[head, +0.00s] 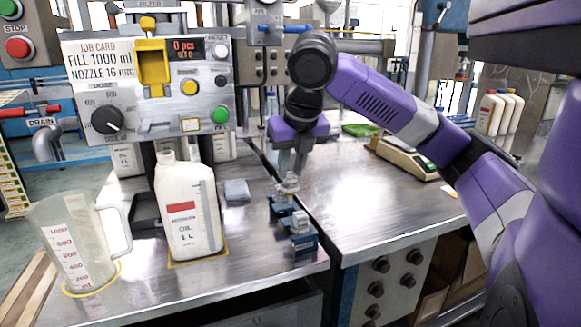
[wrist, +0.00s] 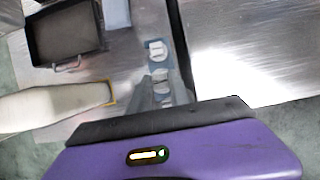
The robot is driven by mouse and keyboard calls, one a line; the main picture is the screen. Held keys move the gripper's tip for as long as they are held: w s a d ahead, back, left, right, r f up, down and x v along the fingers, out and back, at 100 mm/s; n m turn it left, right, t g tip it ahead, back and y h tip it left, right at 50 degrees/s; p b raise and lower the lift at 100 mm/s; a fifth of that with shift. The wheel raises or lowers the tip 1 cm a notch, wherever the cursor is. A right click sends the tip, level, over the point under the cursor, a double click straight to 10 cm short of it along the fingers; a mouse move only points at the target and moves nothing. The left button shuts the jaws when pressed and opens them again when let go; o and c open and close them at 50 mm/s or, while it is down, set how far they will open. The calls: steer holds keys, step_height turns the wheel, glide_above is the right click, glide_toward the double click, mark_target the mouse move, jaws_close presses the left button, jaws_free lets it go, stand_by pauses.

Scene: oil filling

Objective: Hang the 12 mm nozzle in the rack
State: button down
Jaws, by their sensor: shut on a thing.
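My gripper (head: 291,168) points down over the blue nozzle rack (head: 303,247) at the bench's right edge. It is shut on a small pale metal nozzle (head: 289,187), just above or at the rack; I cannot tell whether they touch. No size mark on it is readable. Another pale nozzle (head: 299,222) shows in the rack, nearer the front. In the wrist view the rack (wrist: 157,61) holds a pale nozzle (wrist: 157,48) at its far end; the gripper's fingertips (wrist: 157,87) are beside the rack, and the held piece is hard to make out.
A white oil bottle (head: 188,215) and a clear measuring jug (head: 75,245) stand left of the rack. The filling machine (head: 150,85) is behind; its card reads 1000 ml, nozzle 16 mm. A blue-grey cloth (head: 236,191) lies nearby. The right bench (head: 370,205) is largely clear.

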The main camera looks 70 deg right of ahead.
mark_target(292, 187)
steer(key=shift+f+b, duration=1.95)
steer(key=shift+f, duration=1.25)
steer(key=c, duration=1.1)
jaws_free()
steer(key=shift+c, duration=0.2)
steer(key=shift+r, duration=0.1)
steer(key=p+v, duration=0.2)
steer(key=v, duration=0.5)
steer(key=shift+r+p, duration=0.3)
steer(key=shift+s+a, duration=0.15)
